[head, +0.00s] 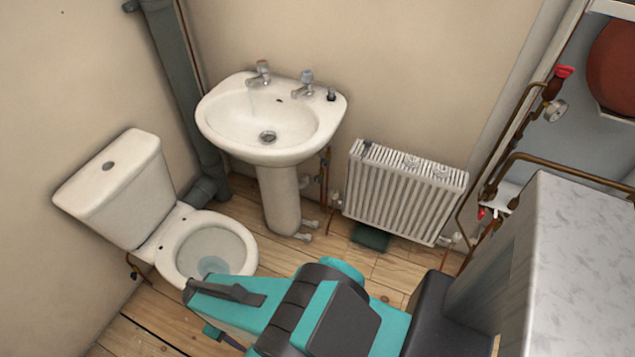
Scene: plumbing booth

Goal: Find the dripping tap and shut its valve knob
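Two chrome taps stand on the back rim of the white washbasin (222,122): a left tap (262,72) with a reddish top and a right tap (304,85). A faint pale streak shows in the basin below the left tap; I cannot tell whether it is falling water. Copper pipes (324,172) run down right of the pedestal. Two small pale fittings (306,232), perhaps valve knobs, sit low at its foot. My teal and black arm reaches across the lower middle, in front of the toilet. I cannot make out my gripper's fingers.
A toilet (128,195) stands left of the basin, a white radiator (400,195) to the right. Far right are a red-handled valve (563,72), a gauge (556,111), copper pipes and a grey-topped cabinet (590,250). A dark green object (370,237) lies below the radiator. Wooden floor (340,262) shows between.

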